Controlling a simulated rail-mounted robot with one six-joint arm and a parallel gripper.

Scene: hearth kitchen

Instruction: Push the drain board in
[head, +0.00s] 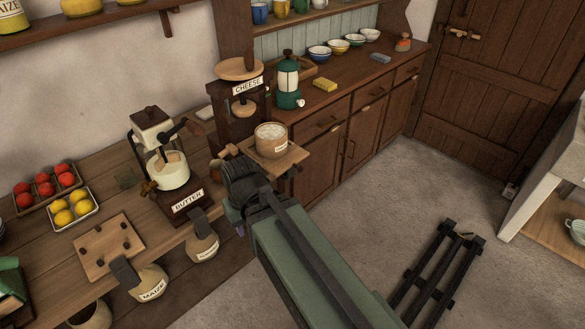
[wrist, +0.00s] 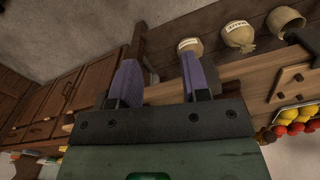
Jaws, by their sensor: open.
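The drain board (head: 291,160) is a light wooden slab that juts out over the counter's front edge below the cheese press (head: 240,98). A round tub (head: 271,140) with a pale top and a label stands on it. My gripper (wrist: 160,68) is open, with two purple-grey fingers apart and nothing seen between them. In the head view my wrist is just in front and to the left of the board, and covers part of its near side. The fingertips are mostly hidden there, so I cannot tell whether they touch the board. I cannot make out the board in the wrist view.
The butter churn (head: 172,170) stands left of the press. Labelled sacks (head: 203,246) hang along the counter front. A dark rack (head: 440,270) lies on the otherwise open floor.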

